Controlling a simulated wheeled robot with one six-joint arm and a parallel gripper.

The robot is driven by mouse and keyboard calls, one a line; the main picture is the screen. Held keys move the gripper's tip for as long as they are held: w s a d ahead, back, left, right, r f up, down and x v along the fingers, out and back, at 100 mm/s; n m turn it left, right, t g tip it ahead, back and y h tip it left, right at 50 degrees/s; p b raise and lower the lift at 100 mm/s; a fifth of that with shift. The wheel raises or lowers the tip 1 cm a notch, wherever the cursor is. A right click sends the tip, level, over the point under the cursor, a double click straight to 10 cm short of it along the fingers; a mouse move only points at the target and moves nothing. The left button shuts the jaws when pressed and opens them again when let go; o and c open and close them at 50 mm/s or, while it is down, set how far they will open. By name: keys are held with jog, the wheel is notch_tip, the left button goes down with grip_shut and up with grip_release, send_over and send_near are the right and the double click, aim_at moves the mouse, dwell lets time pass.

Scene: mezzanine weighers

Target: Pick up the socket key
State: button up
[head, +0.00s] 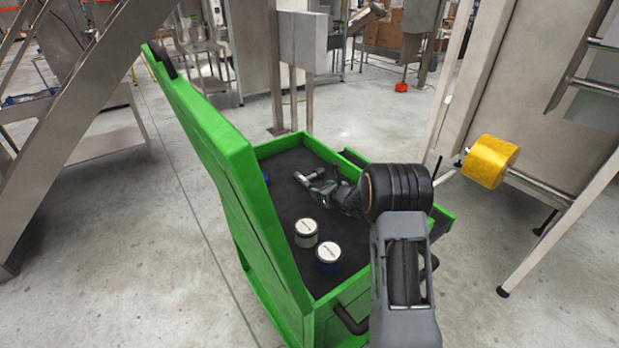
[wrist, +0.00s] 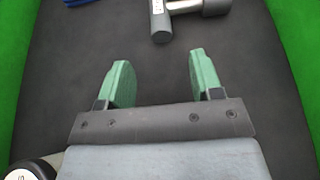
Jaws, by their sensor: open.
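The socket key appears to be the silver and grey tool with a bar and a short cylinder (head: 312,174) on the dark mat of the green cart. In the wrist view it (wrist: 160,20) lies at the top edge, partly cut off by the frame. My gripper (head: 317,190) is over the mat, close to the tool on its near side. In the wrist view my gripper (wrist: 157,70) shows two green fingers spread apart with only bare mat between them. The tool is beyond the fingertips, and no contact shows.
The green cart (head: 235,175) has raised walls and a tall panel at left. Two white-lidded jars (head: 306,232) (head: 329,254) stand nearer on the mat. A blue item (wrist: 75,2) lies at the wrist view's top left.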

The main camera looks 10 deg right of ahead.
aim_at(308, 183)
jog(key=x, duration=0.4)
jog(key=shift+p, duration=0.35)
jog(key=shift+r+p+x, duration=0.1)
jog(key=shift+p+x, duration=0.45)
jog(key=shift+x, duration=0.45)
jog(key=shift+r+p+x, duration=0.15)
jog(key=shift+p+x, duration=0.4)
jog(key=shift+x, duration=1.25)
jog(key=c, duration=1.1)
grip_shut()
jog(key=shift+r, duration=0.1)
